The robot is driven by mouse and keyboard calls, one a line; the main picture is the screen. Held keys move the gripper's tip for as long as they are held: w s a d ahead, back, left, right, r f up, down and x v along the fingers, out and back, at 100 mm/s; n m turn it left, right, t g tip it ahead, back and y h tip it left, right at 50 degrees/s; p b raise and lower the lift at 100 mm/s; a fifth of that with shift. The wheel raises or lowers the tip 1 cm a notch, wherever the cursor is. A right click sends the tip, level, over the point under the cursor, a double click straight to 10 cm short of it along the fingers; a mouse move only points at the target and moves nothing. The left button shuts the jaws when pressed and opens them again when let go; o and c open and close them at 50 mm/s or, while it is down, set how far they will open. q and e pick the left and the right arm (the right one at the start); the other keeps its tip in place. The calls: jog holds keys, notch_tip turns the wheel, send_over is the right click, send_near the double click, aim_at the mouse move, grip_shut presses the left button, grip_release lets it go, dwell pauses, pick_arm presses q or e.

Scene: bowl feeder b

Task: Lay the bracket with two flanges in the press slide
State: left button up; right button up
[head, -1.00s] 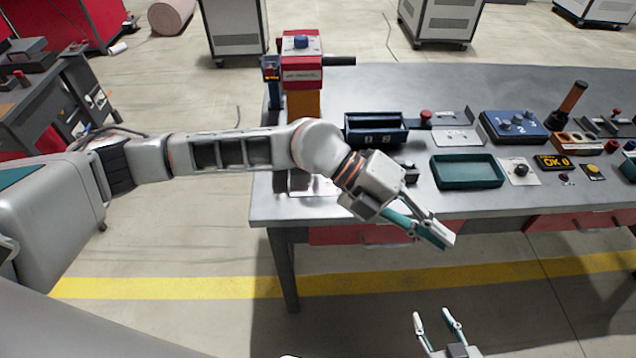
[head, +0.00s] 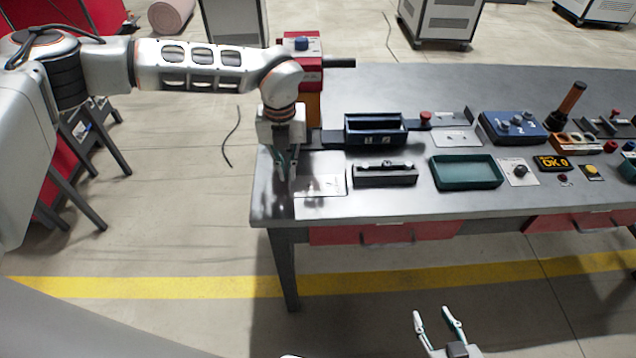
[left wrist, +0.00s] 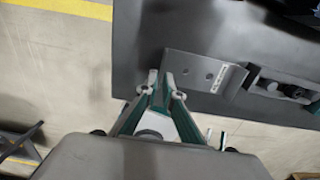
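A flat silver sheet-metal piece (head: 322,182) lies near the table's left front corner. In the left wrist view this piece (left wrist: 200,72) shows two holes, a label and a bent right edge; I cannot tell whether it has a second flange. My left gripper (head: 286,176) points down beside its left end. In the left wrist view its fingertips (left wrist: 160,80) are narrowly apart near that edge; contact is unclear. A dark block with silver parts (head: 385,174) sits right of the piece; I cannot tell whether it is the press slide. My right gripper (head: 436,318) is open, empty, below the table front.
A red press-like unit (head: 312,78) stands at the back left. A blue bin (head: 375,129), a green tray (head: 466,172), another silver sheet (head: 457,138) and a blue button box (head: 513,127) stand further right. The back of the tabletop (head: 430,85) is clear.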

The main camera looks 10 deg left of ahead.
aim_at(318, 182)
pick_arm(q)
jog(key=f, duration=0.4)
jog(key=shift+w+p, duration=0.25)
jog(key=shift+p, duration=0.05)
grip_shut()
